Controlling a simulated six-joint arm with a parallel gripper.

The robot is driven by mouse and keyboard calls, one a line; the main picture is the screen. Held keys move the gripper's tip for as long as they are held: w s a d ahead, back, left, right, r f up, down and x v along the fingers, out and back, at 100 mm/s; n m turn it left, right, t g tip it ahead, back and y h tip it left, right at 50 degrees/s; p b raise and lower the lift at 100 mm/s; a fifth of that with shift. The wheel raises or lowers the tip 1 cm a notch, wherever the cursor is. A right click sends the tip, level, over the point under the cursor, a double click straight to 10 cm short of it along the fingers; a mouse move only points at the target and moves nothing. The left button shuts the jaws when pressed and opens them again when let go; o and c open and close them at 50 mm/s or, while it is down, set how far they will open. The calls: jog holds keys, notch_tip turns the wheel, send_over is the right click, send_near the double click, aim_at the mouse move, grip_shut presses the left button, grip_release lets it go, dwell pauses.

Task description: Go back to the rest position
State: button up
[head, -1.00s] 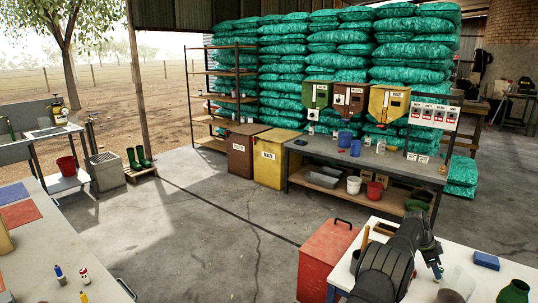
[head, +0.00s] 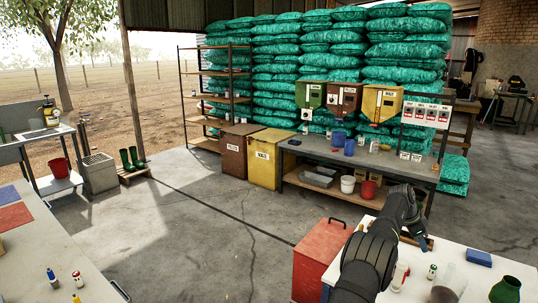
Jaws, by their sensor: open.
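My arm reaches up from the bottom of the head view over the white table (head: 465,275). Its end bends down on the far side, where my gripper (head: 422,240) shows small and dark near the table's back edge. It is open, and I see nothing held in it. The fingers are hard to make out at this size. No marker for a rest position shows.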

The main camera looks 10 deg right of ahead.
jog(key=w+a+n+t, duration=0.2)
jog(key=w+a+n, duration=0.2)
jog(key=w+a, duration=0.9)
jog(key=w+a+n+t, duration=0.2)
jog(key=w+a+n, duration=0.2)
jog(key=w+a, duration=0.9)
jog(key=w+a+r+n+t+y, duration=0.1)
jog(key=w+a+n, duration=0.1)
jog(key=a, duration=1.7)
jog(key=w+a+r+n+t+y, duration=0.1)
jog(key=a+n, duration=0.4)
jog(key=a, duration=1.5)
jog(key=shift+w+t+y, duration=0.3)
jog(key=shift+w+y, duration=0.2)
jog(key=shift+w, duration=0.25)
jog(key=shift+a, duration=0.1)
